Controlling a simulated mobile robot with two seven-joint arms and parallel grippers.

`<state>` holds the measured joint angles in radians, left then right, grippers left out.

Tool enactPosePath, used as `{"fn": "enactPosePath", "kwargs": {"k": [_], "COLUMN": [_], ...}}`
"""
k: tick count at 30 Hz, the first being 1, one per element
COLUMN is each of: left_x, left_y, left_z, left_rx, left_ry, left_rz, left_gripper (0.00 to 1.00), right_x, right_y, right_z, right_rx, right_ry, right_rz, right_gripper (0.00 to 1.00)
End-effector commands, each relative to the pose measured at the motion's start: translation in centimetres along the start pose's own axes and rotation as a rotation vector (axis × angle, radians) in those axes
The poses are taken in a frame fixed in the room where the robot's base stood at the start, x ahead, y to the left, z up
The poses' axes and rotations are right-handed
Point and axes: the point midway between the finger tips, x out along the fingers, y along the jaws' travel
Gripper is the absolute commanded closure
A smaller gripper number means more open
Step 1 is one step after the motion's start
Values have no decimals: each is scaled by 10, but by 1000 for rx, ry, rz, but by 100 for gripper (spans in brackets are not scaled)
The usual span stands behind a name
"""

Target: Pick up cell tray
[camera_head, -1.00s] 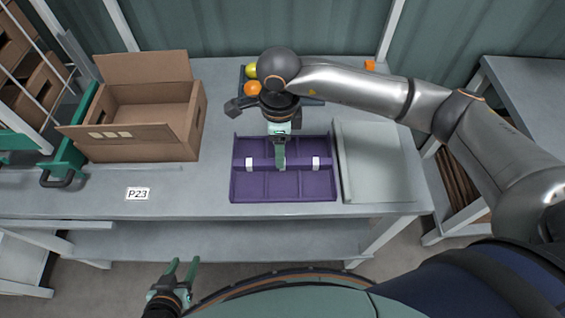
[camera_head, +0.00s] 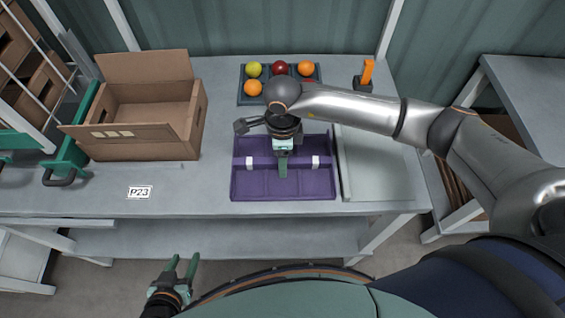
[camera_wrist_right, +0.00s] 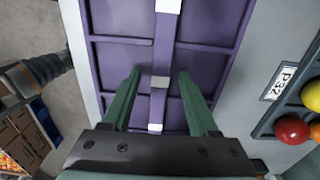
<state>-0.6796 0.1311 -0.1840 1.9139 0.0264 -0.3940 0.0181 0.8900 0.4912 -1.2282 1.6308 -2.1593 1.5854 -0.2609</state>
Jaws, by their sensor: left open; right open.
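A purple tray (camera_head: 262,186) with walled compartments lies on the grey bench. A raised middle divider carries two white clips (camera_head: 315,162). The tray looks empty. My right gripper (camera_head: 283,172) is over the tray's middle, pointing down. In the right wrist view, its open green fingers (camera_wrist_right: 160,76) stand on either side of the middle divider, with the purple tray (camera_wrist_right: 205,22) below. I cannot tell whether the fingers touch it. My left gripper (camera_head: 182,268) is open and empty at the lower left, in front of the bench and away from the tray.
An open cardboard box (camera_head: 140,125) stands left of the tray. A pale flat panel (camera_head: 372,168) lies close on the right. An orange-handled item (camera_head: 367,75) stands at the back right. A P23 label (camera_head: 139,192) marks the bench.

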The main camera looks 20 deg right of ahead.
Motion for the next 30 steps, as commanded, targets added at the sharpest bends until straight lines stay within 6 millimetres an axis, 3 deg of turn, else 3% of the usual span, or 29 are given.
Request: {"fn": "enactPosePath", "kwargs": {"k": [11, 27, 30], "left_x": [4, 4, 4], "left_y": [0, 0, 0], "left_z": [5, 4, 4], "left_rx": [0, 0, 0], "left_ry": [0, 1, 1], "left_rz": [0, 0, 0], "left_gripper": [50, 50, 50], "right_x": [4, 4, 4], "right_y": [0, 0, 0], "right_z": [0, 0, 0], "right_rx": [1, 0, 0], "right_ry": [1, 0, 0], "right_rz": [0, 0, 0], "right_gripper": [40, 100, 100]}}
